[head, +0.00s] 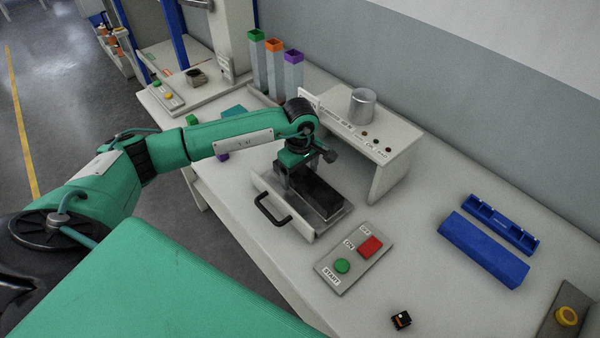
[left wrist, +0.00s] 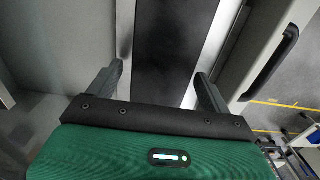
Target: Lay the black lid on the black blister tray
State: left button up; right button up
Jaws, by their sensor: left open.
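A long flat black piece (head: 322,195) lies in the open pale drawer under the white housing. It also shows in the left wrist view (left wrist: 178,35), with a light strip along each side. I cannot tell whether it is the black lid, the black blister tray, or the lid on the tray. My left gripper (head: 297,188) points down over the drawer at the piece's near left part. In the left wrist view the gripper (left wrist: 159,70) is open, one finger on each side of the piece. I cannot tell whether the fingers touch it. My right gripper is not in view.
The drawer front (head: 277,204) has a black handle (head: 270,208). The white housing (head: 385,150) carries a metal cylinder (head: 362,106). A button box (head: 352,258), blue parts (head: 484,250) and a small black connector (head: 401,320) lie to the right. Coloured tubes (head: 274,70) stand behind.

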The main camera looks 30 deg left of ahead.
pick_arm(q)
notch_tip(320, 180, up, 14)
jog(key=b, duration=0.3)
jog(key=shift+f, duration=0.2)
